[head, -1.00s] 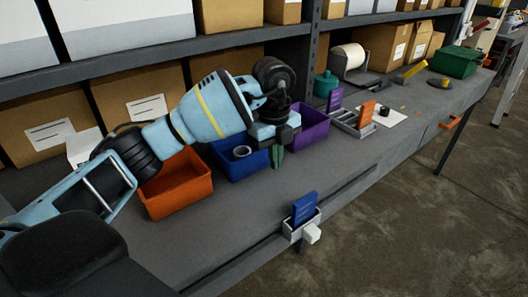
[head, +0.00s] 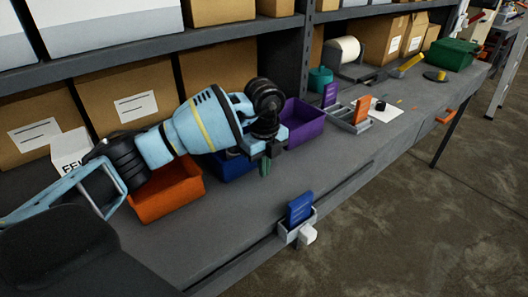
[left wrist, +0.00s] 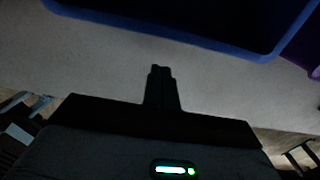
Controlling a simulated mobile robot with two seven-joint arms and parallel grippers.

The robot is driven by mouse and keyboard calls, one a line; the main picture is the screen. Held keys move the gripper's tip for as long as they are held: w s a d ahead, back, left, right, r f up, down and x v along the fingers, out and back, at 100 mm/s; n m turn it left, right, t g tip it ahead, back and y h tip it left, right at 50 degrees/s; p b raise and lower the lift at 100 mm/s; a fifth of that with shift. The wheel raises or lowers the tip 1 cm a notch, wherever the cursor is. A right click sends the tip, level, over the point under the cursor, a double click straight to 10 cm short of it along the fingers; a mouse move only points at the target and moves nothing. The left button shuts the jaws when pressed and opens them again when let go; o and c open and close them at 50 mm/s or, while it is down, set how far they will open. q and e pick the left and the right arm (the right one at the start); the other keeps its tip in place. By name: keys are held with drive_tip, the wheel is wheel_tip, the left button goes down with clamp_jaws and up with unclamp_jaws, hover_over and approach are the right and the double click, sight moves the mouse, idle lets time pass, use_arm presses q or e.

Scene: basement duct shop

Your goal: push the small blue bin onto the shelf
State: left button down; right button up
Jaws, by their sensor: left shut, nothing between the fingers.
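The small blue bin (head: 233,169) stands on the grey bench between an orange bin and a purple bin. My left arm hides much of it in the head view. In the left wrist view its blue rim (left wrist: 160,32) crosses the top, with a dark interior. My left gripper (head: 265,167) is shut and empty, at the bin's front right side. In the left wrist view the shut fingers (left wrist: 160,68) point toward the rim, with a strip of bench between them in the picture. The dark shelf board (head: 170,47) runs above the bench at the back. My right gripper is out of view.
The orange bin (head: 165,196) and purple bin (head: 303,123) flank the blue one. Cardboard boxes (head: 125,100) stand behind. A blue card in a grey holder (head: 298,227) is at the bench's front edge. Bare bench lies in front of the bins.

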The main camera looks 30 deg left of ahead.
sight(255, 173)
use_arm(q)
wheel_tip(255, 173, down, 2)
drive_tip(key=a, duration=0.1)
drive_tip(key=w+a, duration=0.1)
drive_tip(key=shift+a+f, duration=0.15)
drive_tip(key=shift+a, duration=0.2)
drive_tip(key=shift+w+a, duration=0.2)
drive_tip(key=shift+a, duration=0.1)
drive_tip(key=shift+w+a, duration=0.1)
drive_tip(key=shift+a, duration=0.1)
drive_tip(key=shift+a, duration=0.1)
